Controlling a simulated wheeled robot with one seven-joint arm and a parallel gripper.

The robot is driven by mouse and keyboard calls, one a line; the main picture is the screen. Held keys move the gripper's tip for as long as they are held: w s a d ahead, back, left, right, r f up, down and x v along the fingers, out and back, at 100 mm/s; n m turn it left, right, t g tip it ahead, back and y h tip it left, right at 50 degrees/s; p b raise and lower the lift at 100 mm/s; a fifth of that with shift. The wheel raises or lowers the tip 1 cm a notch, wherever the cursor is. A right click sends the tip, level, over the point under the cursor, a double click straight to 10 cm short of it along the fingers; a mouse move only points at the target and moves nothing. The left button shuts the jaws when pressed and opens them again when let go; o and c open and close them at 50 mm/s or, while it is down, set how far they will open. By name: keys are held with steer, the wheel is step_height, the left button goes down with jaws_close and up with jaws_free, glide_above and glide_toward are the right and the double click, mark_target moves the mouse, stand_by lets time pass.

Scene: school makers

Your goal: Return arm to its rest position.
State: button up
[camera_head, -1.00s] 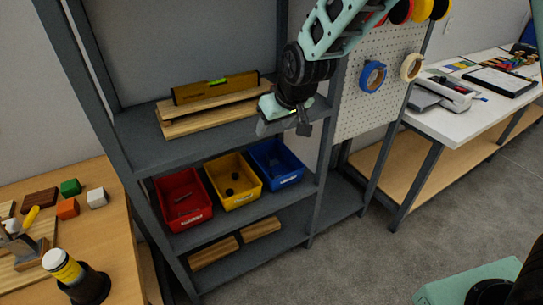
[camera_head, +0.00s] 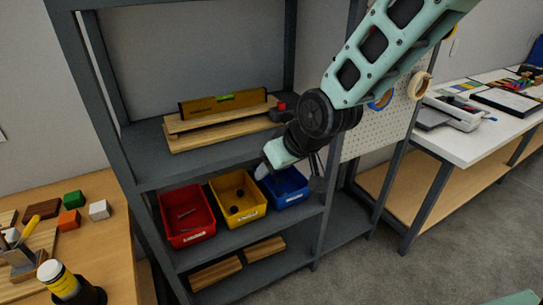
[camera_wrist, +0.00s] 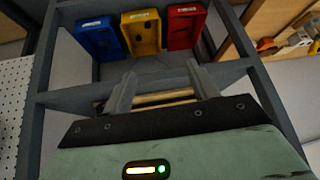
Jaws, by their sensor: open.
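My gripper (camera_head: 288,172) is open and empty in the head view, in front of the shelf rack by the blue bin (camera_head: 291,192). Its fingers partly cover that bin. My teal arm reaches down to it from the upper right. In the wrist view, the two fingers (camera_wrist: 161,76) stand apart, with a wooden plank (camera_wrist: 163,98) showing behind them and the bins above.
The shelf rack (camera_head: 160,145) holds planks with a yellow level (camera_head: 205,104) and a small red and black item (camera_head: 281,107). A red bin (camera_head: 187,215) and yellow bin (camera_head: 238,197) stand below. A wooden table (camera_head: 110,240) is left, a white table (camera_head: 465,145) right.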

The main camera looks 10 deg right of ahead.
steer(key=s+d+r+n+g+h, duration=0.1)
steer(key=s+d+g, duration=0.1)
steer(key=s, duration=1)
steer(key=s+d+r+n+g+h, duration=0.1)
steer(key=s+d+r+g+h, duration=0.1)
steer(key=s, duration=1.1)
steer(key=shift+s+d+g, duration=0.25)
steer(key=shift+d+g, duration=0.3)
steer(key=shift+g, duration=0.35)
steer(key=shift+r, duration=0.1)
